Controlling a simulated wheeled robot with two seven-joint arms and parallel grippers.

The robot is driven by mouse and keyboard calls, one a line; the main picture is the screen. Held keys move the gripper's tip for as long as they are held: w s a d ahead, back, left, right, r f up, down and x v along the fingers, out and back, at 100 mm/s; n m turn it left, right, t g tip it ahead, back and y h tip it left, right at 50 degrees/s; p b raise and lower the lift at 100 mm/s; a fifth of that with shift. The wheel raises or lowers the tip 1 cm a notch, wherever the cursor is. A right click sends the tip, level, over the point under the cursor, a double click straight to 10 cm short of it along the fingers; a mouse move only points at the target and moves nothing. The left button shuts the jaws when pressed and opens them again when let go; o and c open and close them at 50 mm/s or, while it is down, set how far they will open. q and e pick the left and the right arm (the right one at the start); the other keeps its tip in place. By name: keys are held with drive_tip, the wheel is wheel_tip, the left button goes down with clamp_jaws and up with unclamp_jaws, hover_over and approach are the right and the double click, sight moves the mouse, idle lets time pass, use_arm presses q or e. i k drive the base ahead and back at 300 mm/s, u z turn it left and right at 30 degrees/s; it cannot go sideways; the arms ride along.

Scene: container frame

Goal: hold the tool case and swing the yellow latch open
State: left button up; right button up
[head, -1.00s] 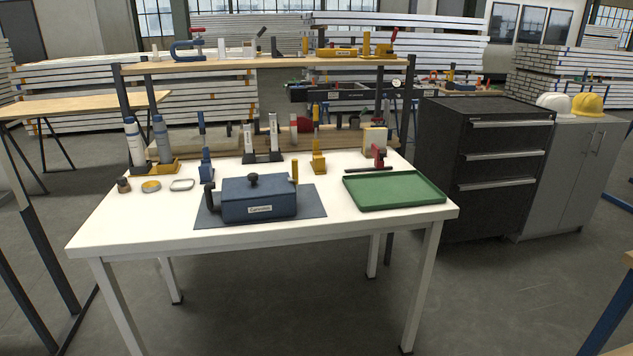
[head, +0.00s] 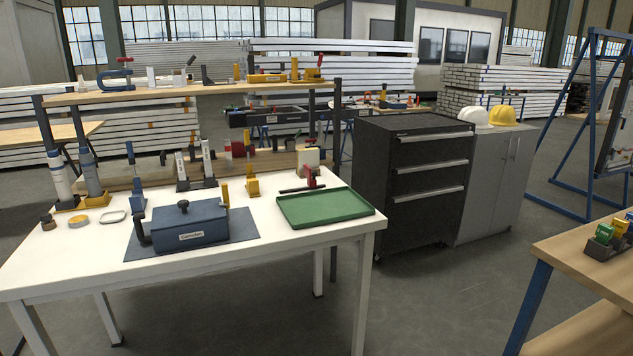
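The blue tool case (head: 190,228) sits on a dark blue mat (head: 247,227) on the white table (head: 318,251). It has a black knob (head: 183,206) on its lid, a pale label on its front and a dark handle (head: 141,232) at its left end. The yellow latch (head: 225,194) stands upright at the case's right end. Neither of my grippers shows in the head view.
A green tray (head: 325,208) lies to the right of the case. A yellow clamp (head: 252,185) and a red-handled clamp (head: 311,177) stand behind. A black drawer cabinet (head: 410,185) stands right of the table. Open floor lies in front of the cabinet.

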sight(226, 203)
drive_tip(key=z, duration=0.15)
drive_tip(key=i, duration=0.85)
drive_tip(key=u, duration=0.3)
